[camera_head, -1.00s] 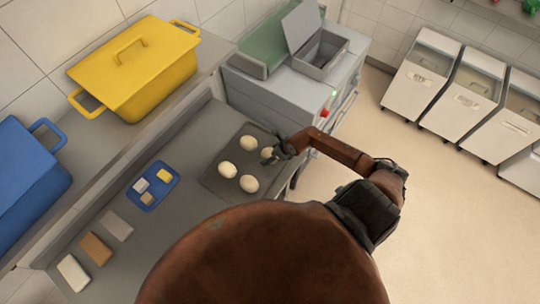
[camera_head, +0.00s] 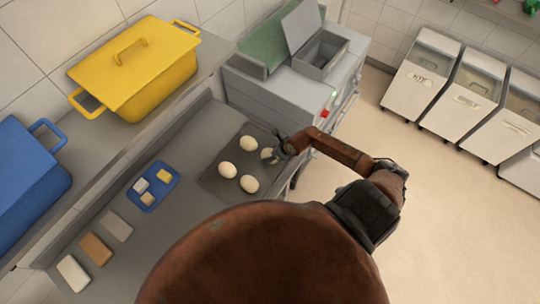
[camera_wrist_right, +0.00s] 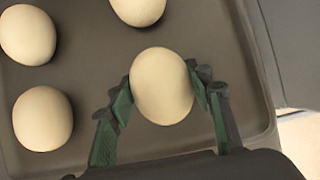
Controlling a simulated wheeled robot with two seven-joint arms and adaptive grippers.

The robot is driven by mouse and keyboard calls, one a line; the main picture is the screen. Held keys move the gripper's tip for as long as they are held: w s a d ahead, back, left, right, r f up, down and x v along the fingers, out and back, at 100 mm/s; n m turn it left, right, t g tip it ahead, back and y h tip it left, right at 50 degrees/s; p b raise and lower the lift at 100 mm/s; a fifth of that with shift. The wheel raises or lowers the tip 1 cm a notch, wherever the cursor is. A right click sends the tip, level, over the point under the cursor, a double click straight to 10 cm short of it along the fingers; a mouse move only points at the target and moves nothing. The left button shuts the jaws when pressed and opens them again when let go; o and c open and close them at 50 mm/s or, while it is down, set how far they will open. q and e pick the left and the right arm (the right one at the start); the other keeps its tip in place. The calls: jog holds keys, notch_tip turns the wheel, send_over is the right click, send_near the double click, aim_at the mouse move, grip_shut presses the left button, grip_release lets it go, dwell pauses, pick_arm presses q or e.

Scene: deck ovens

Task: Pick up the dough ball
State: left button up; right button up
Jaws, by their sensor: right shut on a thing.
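Several pale dough balls lie on a dark tray (camera_head: 216,182) on the counter. My right gripper (camera_head: 271,155) is at the tray's right side, around the rightmost dough ball (camera_head: 266,154). In the right wrist view my right gripper (camera_wrist_right: 162,92) has its green-padded fingers shut on both sides of this dough ball (camera_wrist_right: 162,86). Whether the ball is clear of the tray, I cannot tell. Three other balls (camera_head: 248,143) (camera_head: 228,169) (camera_head: 249,184) lie apart on the tray. My left gripper is not in view.
A blue tray (camera_head: 146,202) with small blocks and several flat pieces lie left on the counter. A grey machine (camera_head: 262,91) stands behind. A yellow pot (camera_head: 135,70) and a blue pot (camera_head: 25,180) sit on the upper shelf. White bins (camera_head: 422,75) stand at the right beyond open floor.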

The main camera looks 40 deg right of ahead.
jog(key=shift+r, duration=0.45)
notch_tip(320, 180, up, 2)
jog(key=shift+s+r+b, duration=0.1)
jog(key=shift+r+b, duration=0.1)
jog(key=shift+b, duration=0.65)
jog(key=s+a+r+b, duration=0.1)
jog(key=s+r+b, duration=0.2)
jog(key=s+r, duration=0.6)
jog(key=s, duration=0.4)
jog(key=shift+s+r, duration=0.35)
jog(key=shift+r, duration=0.05)
